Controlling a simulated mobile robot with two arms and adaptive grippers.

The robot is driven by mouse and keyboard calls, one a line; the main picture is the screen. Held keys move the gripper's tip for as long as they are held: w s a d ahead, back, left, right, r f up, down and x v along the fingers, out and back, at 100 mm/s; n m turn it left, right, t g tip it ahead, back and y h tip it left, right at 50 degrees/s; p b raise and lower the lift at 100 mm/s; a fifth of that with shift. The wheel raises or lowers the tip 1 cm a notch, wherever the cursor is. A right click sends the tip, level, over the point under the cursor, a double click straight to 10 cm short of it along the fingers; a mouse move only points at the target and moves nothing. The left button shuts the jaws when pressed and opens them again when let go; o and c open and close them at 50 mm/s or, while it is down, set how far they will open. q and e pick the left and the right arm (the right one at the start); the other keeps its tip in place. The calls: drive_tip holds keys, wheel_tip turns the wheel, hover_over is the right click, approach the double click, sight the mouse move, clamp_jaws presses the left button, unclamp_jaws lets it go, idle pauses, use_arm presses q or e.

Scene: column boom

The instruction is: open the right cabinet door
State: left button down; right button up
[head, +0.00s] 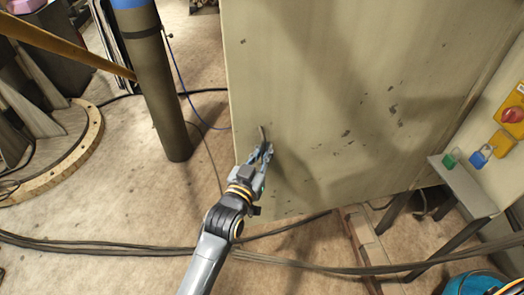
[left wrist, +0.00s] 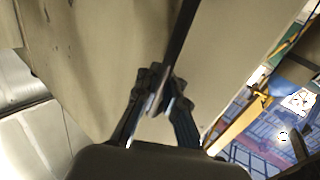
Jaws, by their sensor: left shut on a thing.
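The cabinet door (head: 330,90) is a large beige, scuffed panel filling the upper middle and right of the head view. A slim handle (head: 262,133) stands near its left edge. My left gripper (head: 264,154) comes up from below and is shut on the handle. In the left wrist view the fingers (left wrist: 160,100) close around the dark handle bar (left wrist: 182,35), beside the beige door panel (left wrist: 105,50). The fingers partly hide the handle. I cannot tell how far the door stands from its frame. My right gripper is not in view.
A grey-green post (head: 160,90) stands left of the door. Dark cables (head: 110,246) cross the floor. A small metal shelf (head: 462,187) with padlocks and a red switch (head: 513,115) are at the right. Open floor (head: 90,220) lies at the left.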

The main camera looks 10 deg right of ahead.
use_arm(q)
drive_tip(key=shift+a+r, duration=0.1)
drive_tip(key=shift+r, duration=0.05)
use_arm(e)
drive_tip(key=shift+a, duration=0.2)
use_arm(q)
drive_tip(key=shift+w, duration=0.1)
drive_tip(key=c, duration=1.5)
unclamp_jaws()
drive_tip(key=shift+a, duration=0.1)
drive_tip(key=shift+c, duration=0.2)
drive_tip(key=shift+o, duration=0.5)
drive_tip(key=shift+a, duration=0.15)
drive_tip(key=shift+s+f, duration=0.2)
drive_tip(key=shift+s, duration=0.05)
drive_tip(key=v, duration=1.1)
drive_tip(key=shift+s+a, duration=0.2)
drive_tip(key=shift+s, duration=0.1)
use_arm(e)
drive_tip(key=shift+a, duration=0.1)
use_arm(q)
drive_tip(key=shift+r, duration=0.1)
